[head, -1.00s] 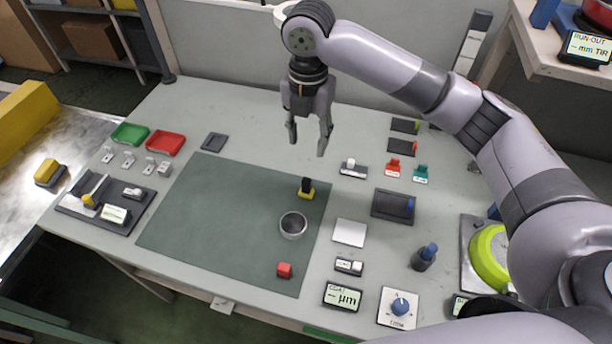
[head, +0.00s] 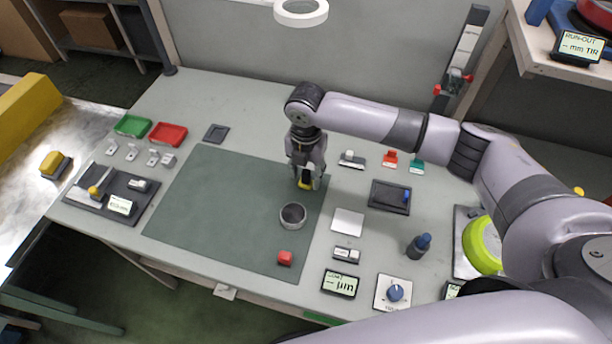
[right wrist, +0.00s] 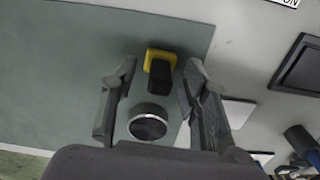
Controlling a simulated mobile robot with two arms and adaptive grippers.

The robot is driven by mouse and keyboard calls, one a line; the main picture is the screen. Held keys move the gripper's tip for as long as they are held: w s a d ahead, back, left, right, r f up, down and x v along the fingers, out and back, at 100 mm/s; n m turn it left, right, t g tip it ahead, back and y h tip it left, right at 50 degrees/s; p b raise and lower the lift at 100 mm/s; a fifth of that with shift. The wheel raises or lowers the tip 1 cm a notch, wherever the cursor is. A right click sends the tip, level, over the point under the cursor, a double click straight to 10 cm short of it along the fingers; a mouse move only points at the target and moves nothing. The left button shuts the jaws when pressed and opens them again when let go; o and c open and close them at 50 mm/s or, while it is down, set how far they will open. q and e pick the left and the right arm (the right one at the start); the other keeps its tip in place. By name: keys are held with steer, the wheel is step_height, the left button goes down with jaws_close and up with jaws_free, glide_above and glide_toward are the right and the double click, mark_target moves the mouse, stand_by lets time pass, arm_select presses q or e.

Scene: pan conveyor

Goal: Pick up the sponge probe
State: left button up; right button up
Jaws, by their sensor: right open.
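The sponge probe, a black upright handle on a yellow base (head: 304,187), stands near the right edge of the green mat (head: 215,215). My right gripper (head: 306,183) is open and points down over it, partly hiding it in the head view. In the right wrist view, the black handle and yellow base (right wrist: 161,58) show between the two fingertips (right wrist: 162,66). No contact with either finger is visible. My left gripper is not in view.
A white plate (head: 347,222) and a dark tray (head: 389,197) lie to the right. Most of the mat's left side is clear.

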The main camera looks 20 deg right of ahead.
steer(key=shift+f, duration=0.35)
steer(key=shift+c, duration=0.2)
jaws_close()
